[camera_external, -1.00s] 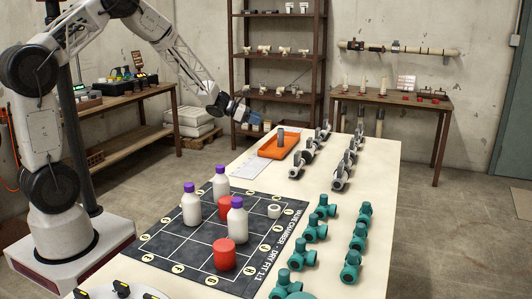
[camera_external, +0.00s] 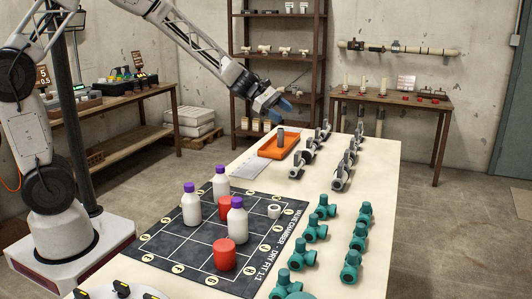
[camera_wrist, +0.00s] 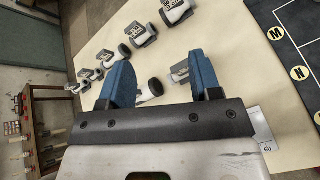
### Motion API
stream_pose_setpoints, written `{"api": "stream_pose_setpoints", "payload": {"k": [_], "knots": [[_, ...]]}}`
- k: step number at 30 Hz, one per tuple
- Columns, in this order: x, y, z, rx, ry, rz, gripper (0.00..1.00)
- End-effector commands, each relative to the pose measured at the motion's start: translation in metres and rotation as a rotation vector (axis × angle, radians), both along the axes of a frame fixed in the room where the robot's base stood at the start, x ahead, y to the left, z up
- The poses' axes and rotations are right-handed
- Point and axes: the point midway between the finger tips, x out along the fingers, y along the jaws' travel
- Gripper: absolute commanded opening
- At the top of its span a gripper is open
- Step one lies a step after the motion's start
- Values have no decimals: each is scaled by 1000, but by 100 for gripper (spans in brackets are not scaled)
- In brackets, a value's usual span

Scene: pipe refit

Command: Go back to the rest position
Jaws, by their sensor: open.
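My gripper (camera_external: 276,108) is raised above the far end of the table, near the orange tray (camera_external: 266,151). A grey cylinder (camera_external: 280,137) stands upright in the tray. In the wrist view my gripper (camera_wrist: 165,75) shows two blue fingers spread apart with nothing held between them. Grey and white valve fittings lie on the table beyond the fingers in that view, apart from them.
A dark mat (camera_external: 162,246) holds white bottles with purple caps (camera_external: 191,205), red cylinders (camera_external: 224,254) and a white ring (camera_external: 274,211). Teal valves (camera_external: 315,229) and grey fittings (camera_external: 342,172) stand along the right. A shelf rack (camera_external: 233,50) stands behind.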

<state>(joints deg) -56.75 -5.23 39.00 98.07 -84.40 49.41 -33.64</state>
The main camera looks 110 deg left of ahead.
Motion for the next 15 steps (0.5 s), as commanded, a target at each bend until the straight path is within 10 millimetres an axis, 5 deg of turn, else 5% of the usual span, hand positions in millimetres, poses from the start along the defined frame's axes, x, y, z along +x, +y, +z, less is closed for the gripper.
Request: {"api": "stream_pose_setpoints", "payload": {"k": [6,15], "knots": [[33,-81,29,124,38,-202,58],[46,-198,61,313,92,-502,58]]}}
